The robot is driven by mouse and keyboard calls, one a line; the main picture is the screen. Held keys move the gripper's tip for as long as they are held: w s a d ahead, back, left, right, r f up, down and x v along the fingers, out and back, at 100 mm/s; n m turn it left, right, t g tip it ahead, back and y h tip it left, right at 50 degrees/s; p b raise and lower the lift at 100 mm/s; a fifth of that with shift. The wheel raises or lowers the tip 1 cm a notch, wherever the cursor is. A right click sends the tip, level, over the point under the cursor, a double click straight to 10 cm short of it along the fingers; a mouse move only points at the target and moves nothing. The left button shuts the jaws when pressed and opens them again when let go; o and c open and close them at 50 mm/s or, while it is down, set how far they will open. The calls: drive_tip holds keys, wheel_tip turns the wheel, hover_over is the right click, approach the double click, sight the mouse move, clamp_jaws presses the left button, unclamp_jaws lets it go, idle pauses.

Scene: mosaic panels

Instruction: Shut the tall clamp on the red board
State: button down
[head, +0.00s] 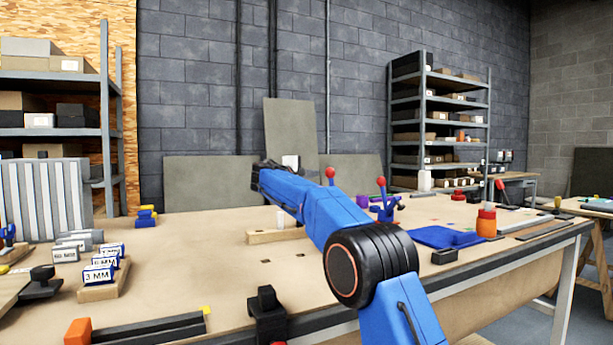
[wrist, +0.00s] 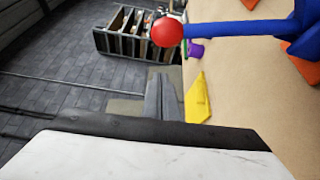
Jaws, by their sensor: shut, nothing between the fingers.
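Two red ball knobs stand beyond my arm in the head view. One red knob (head: 330,173) shows just above my arm, its lower part hidden. The other red knob (head: 381,181) tops a blue clamp-like fixture (head: 386,211). I cannot tell which belongs to the tall clamp. In the wrist view a red knob (wrist: 167,32) sits on the end of a blue lever (wrist: 235,29). My gripper (wrist: 161,80) appears shut and empty, apart from that knob. I cannot make out the red board.
A wooden block (head: 275,236) and a purple cylinder (head: 362,201) are near my arm. Labelled blocks (head: 98,273) stand left.

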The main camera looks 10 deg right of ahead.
sight(329, 170)
drive_tip(key=shift+s+d, duration=0.6)
drive_tip(key=shift+s, duration=0.2)
drive_tip(key=shift+s+d, duration=0.6)
drive_tip(key=shift+s, duration=0.15)
drive_tip(key=s+m, duration=0.1)
drive_tip(key=s, duration=0.1)
drive_tip(key=s+d+r+m, duration=0.1)
drive_tip(key=s, duration=0.1)
drive_tip(key=s+d+h, duration=0.1)
drive_tip(key=s, duration=0.1)
drive_tip(key=shift+r+m+t, duration=0.3)
drive_tip(key=shift+r+m, duration=0.05)
drive_tip(key=shift+m, duration=0.05)
drive_tip(key=shift+s+d, duration=0.15)
drive_tip(key=shift+s, duration=0.4)
drive_tip(key=shift+s+d, duration=0.15)
drive_tip(key=shift+s, duration=0.4)
